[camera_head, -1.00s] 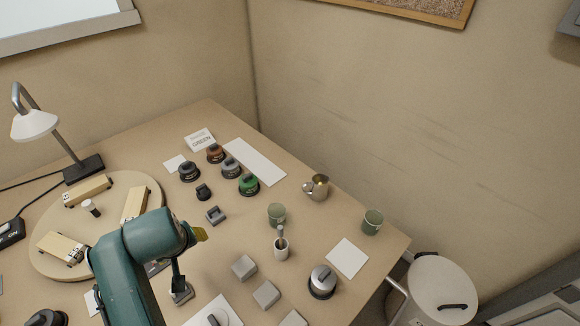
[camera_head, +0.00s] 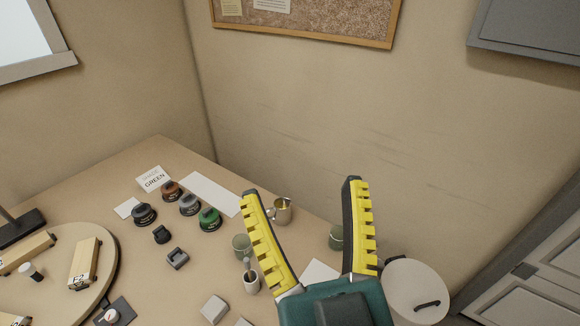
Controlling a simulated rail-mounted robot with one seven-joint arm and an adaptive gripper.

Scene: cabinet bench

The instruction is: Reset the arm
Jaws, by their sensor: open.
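My gripper (camera_head: 301,190) is raised in the lower right of the head view, close to the camera. Its two yellow-and-black fingers point up and stand wide apart, with nothing held between them. The teal wrist shows below at the bottom edge. The rest of the arm is out of view.
A white bin (camera_head: 415,285) stands right. Walls close the back.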

